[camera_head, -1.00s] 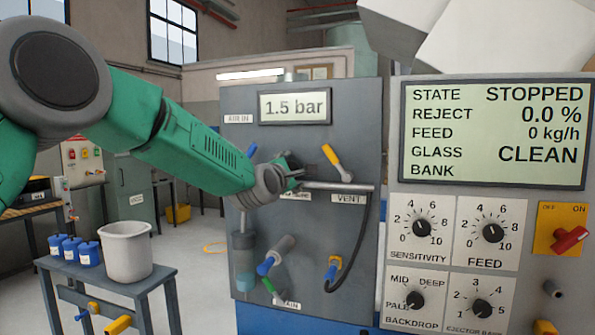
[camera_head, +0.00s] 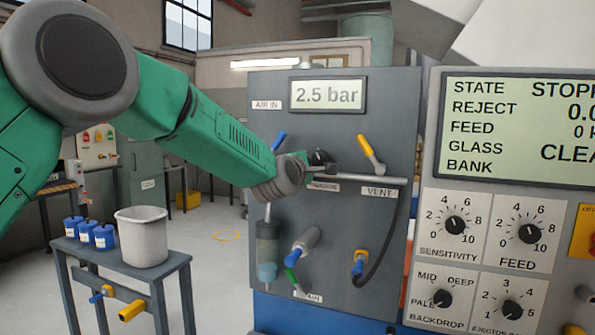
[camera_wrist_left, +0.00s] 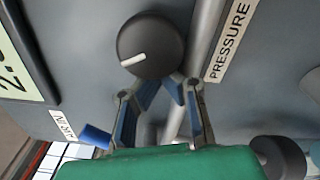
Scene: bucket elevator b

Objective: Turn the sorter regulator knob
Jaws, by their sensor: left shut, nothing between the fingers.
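The regulator knob (camera_head: 321,157) is round and black, on the grey air panel (camera_head: 340,220) above a label reading PRESSURE. In the left wrist view, the knob (camera_wrist_left: 150,45) shows a white pointer mark pointing left and slightly down. My left gripper (camera_head: 303,160) is at the knob's left side. In the wrist view, its blue-padded fingers (camera_wrist_left: 166,82) are shut and empty at the knob's lower edge; I cannot tell whether they touch it. The panel display (camera_head: 328,95) reads 2.5 bar. My right gripper is not in view.
A horizontal pipe (camera_head: 375,179) runs right of the knob, below a yellow lever (camera_head: 371,153). A blue lever (camera_head: 279,141) is above my gripper. The sorter control panel (camera_head: 490,210) stands at right. A side table (camera_head: 125,258) with a white bucket (camera_head: 143,238) is at left.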

